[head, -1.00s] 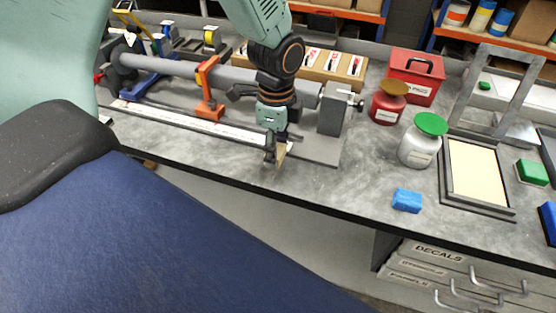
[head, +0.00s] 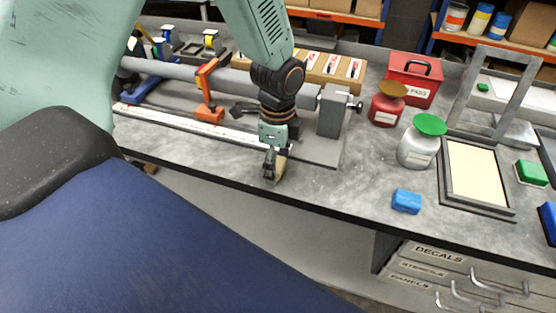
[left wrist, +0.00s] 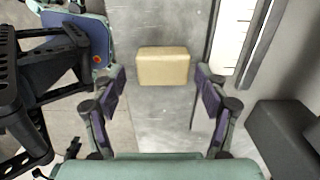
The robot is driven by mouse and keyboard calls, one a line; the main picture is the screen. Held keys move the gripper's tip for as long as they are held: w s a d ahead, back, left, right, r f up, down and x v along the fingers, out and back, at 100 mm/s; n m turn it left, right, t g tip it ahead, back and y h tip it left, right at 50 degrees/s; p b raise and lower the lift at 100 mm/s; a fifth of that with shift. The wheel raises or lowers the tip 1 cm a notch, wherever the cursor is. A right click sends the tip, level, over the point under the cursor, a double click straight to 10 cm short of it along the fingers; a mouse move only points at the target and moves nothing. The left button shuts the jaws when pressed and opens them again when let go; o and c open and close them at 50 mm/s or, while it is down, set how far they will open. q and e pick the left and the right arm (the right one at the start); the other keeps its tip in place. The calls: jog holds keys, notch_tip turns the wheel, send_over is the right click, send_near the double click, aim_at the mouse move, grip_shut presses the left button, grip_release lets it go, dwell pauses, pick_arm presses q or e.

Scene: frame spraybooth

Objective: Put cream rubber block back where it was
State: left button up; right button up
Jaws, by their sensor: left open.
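The cream rubber block (left wrist: 163,66) lies on the grey bench top in the left wrist view, between and just beyond my open fingertips, with a gap on both sides. In the head view its pale side (head: 281,166) shows partly behind the fingers, near the bench's front edge. My left gripper (head: 271,172) points down there. In the left wrist view the left gripper (left wrist: 160,80) is wide open, with nothing clamped. My right gripper is not in view.
A long white-marked rail (head: 190,128) and a grey end block (head: 331,112) stand close behind the gripper. A blue block (head: 407,201), a green-lidded jar (head: 419,146) and a framed screen (head: 476,175) are to the right. Bare bench lies between.

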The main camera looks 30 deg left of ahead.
aim_at(278, 164)
pick_arm(q)
jog(key=shift+w+a, duration=0.1)
jog(key=shift+a, duration=0.05)
notch_tip(278, 164, up, 12)
jog(key=p, duration=0.1)
jog(key=shift+p, duration=0.3)
dwell(0.3)
jog(key=shift+d, duration=0.2)
